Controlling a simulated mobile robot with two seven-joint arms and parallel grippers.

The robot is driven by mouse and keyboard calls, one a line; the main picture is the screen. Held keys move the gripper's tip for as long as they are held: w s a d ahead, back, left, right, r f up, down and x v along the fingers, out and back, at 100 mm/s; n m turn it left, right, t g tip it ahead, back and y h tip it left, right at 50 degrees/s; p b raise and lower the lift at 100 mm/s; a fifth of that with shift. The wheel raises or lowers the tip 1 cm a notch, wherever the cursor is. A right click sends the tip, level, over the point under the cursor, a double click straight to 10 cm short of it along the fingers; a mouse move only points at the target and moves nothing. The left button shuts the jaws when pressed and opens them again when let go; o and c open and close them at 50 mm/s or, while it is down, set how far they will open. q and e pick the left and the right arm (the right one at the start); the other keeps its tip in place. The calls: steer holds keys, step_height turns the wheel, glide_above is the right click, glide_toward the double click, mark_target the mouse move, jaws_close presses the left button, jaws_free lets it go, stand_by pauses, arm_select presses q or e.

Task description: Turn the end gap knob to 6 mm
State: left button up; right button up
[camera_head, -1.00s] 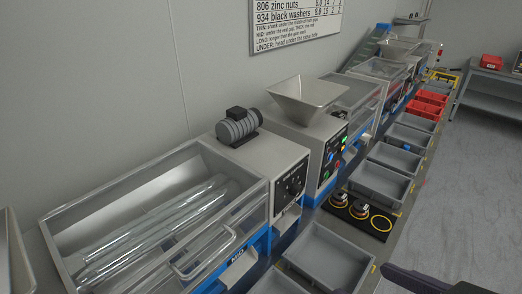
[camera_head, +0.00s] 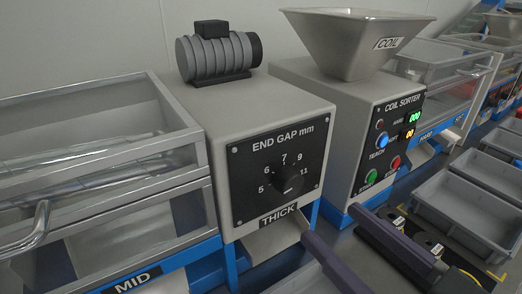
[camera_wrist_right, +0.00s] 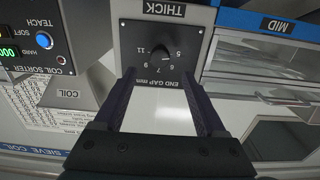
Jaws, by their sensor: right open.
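The end gap knob (camera_head: 288,182) is a dark round knob on a black dial plate marked 5, 6, 7, 9 and 11, above the THICK label. In the right wrist view the knob (camera_wrist_right: 162,54) appears upside down. A small pale mark on it seems to lie on the 5–6 side, but I cannot read the exact setting. My right gripper (camera_head: 333,224) is open and empty, below and to the right of the dial in the head view. In the wrist view its fingers (camera_wrist_right: 160,76) are spread, apart from the knob. My left gripper is out of view.
The coil sorter (camera_head: 395,135) stands right of the knob's machine, with lit buttons and a hopper (camera_head: 365,45). A THICK chute (camera_head: 270,238) juts out below the dial. A clear-sided MID bin is at left.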

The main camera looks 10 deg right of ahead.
mark_target(294, 188)
steer(key=x, duration=0.7)
steer(key=shift+w+a, duration=0.15)
steer(key=shift+w, duration=0.1)
jaws_close()
